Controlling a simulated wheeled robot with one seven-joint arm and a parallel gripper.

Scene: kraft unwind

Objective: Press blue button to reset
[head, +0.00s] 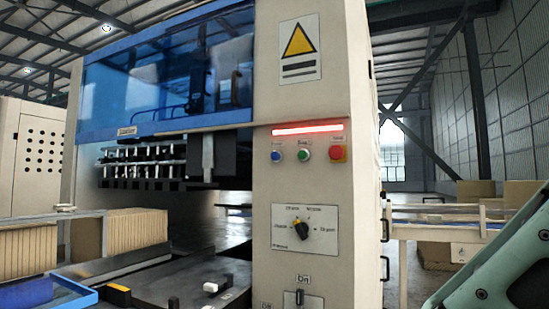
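The blue button (276,156) is at the left of a row of three on the cream machine column (348,200). My gripper is not in view. A light green part of my arm shows at the lower right, well apart from the buttons.
A rotary selector (300,224) and a lower switch (299,298) are below the buttons. Stacked cardboard (135,235) and a blue tray (70,296) lie at the left. A conveyor (440,213) with boxes (476,191) stands behind at the right.

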